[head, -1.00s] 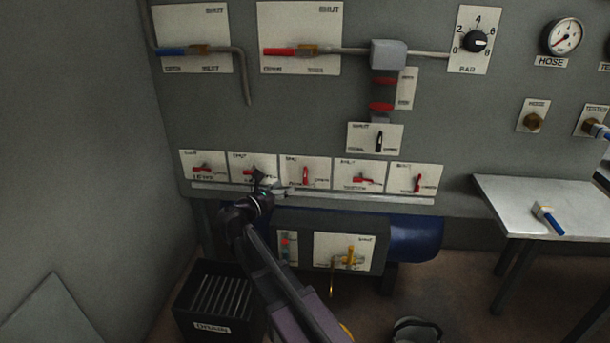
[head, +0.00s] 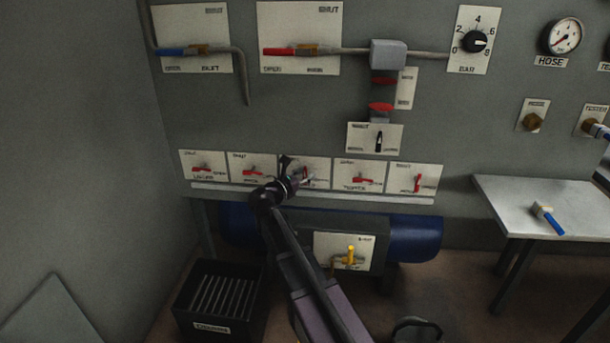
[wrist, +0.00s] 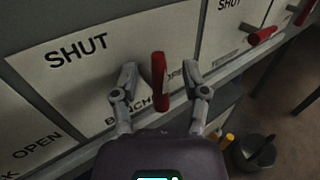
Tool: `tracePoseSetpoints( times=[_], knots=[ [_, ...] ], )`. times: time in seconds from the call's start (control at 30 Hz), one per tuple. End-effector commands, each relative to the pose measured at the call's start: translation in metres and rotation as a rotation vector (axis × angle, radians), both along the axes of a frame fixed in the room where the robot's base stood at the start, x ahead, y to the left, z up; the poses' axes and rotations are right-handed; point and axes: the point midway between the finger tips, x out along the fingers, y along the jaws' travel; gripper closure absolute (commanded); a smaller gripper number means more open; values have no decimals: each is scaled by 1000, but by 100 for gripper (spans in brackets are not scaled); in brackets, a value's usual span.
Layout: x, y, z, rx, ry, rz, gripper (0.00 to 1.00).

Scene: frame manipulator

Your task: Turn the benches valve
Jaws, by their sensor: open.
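The benches valve is the middle plate of the lower row, with a red lever (wrist: 159,80) standing roughly upright. The plate (wrist: 95,75) reads SHUT at upper left; a lower label starting BENCH is partly hidden by a finger. My gripper (wrist: 160,70) is open, one finger on each side of the lever, with a gap showing on both sides. In the head view my gripper (head: 298,170) is at this middle plate and partly covers it; the lever (head: 306,172) shows only in part there.
Similar red-levered valves sit left (head: 252,171) and right (head: 362,181) on the same row. A rail (head: 390,197) runs just below. A blue tank (head: 415,237), a yellow-handled valve (head: 351,254) and a black bin (head: 190,325) are lower down. A bench (head: 500,190) stands at right.

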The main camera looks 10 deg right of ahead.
Motion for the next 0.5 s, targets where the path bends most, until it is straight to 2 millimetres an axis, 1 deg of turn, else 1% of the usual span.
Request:
tracePoseSetpoints(
  times=[0.17, 0.27, 0.3, 0.37, 0.4, 0.5],
  knots=[
    [0, 0, 0, 0, 0, 0, 42],
    [0, 0, 0, 0, 0, 0, 69],
    [0, 0, 0, 0, 0, 0, 81],
    [0, 0, 0, 0, 0, 0, 98],
    [0, 0, 0, 0, 0, 0, 100],
    [0, 1, 0, 0, 0, 0, 100]
  ],
)
